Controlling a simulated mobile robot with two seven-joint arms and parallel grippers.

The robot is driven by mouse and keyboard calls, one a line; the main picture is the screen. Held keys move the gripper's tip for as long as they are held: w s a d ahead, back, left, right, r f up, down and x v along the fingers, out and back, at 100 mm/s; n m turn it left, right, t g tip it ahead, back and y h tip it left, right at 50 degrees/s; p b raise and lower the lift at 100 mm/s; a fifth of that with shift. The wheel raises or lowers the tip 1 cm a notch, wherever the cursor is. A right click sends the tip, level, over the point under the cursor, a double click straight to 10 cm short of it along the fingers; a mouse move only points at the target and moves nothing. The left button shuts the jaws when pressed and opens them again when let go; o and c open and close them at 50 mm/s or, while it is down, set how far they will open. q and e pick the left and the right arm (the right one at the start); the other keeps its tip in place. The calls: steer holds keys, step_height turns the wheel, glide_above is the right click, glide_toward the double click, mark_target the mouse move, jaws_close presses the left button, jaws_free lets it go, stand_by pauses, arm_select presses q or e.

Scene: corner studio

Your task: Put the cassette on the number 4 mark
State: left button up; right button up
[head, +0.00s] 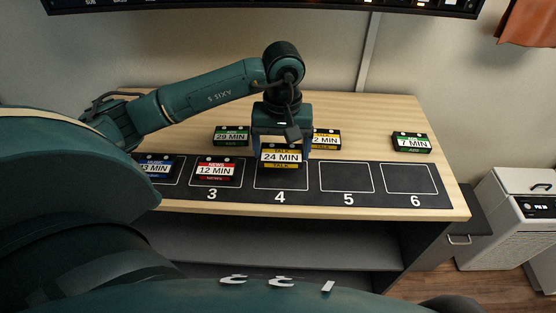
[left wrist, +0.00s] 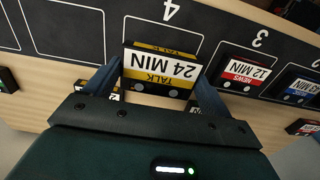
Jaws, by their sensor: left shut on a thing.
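A yellow and black cassette labelled "TALK 24 MIN" (head: 281,156) is gripped in my left gripper (head: 281,146), over the number 4 mark (head: 281,185) on the dark mat. In the left wrist view the same cassette (left wrist: 160,71) sits between the two fingers of the left gripper (left wrist: 158,85). Its lower edge is near the back part of the outlined 4 square; I cannot tell whether it touches the mat. My right gripper is not in view.
A red "NEWS 12 MIN" cassette (head: 217,170) lies on mark 3, with a blue one (head: 158,168) left of it. Green cassettes (head: 231,135) (head: 411,142) and another yellow one (head: 327,138) lie behind the mat. Squares 5 (head: 346,178) and 6 (head: 410,180) are empty.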

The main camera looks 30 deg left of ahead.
mark_target(281, 174)
arm_select(q)
steer(key=shift+f, duration=2.65)
steer(key=o, duration=0.9)
step_height(281, 174, up, 12)
steer(key=shift+r, duration=0.2)
